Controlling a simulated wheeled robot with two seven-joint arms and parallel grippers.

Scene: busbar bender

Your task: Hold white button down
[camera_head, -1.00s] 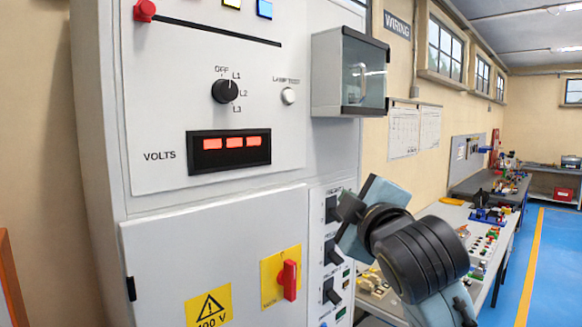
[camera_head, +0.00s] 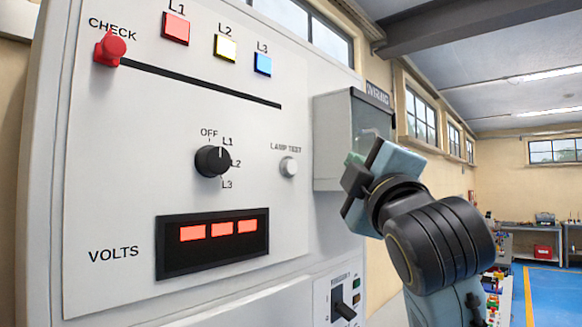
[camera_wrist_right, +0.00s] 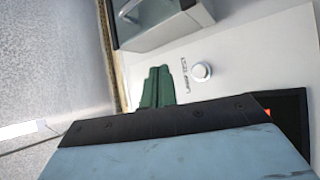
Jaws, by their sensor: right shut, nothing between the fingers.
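The white button (camera_head: 288,166) is a small round knob under the words LAMP TEST on the grey cabinet's upper panel. It also shows in the right wrist view (camera_wrist_right: 201,72), to the right of my fingertips. My right gripper (camera_head: 353,160) is in front of the small glass-fronted box, to the right of the button and apart from it. Its green fingers (camera_wrist_right: 158,87) are together with nothing between them. Whether the button is pressed in cannot be seen. My left gripper is out of view.
The glass-fronted box (camera_head: 345,135) juts out from the cabinet just right of the button. Left of the button are a black rotary selector (camera_head: 212,161), a red CHECK knob (camera_head: 110,48) and a lit VOLTS display (camera_head: 212,243). Benches stand far right.

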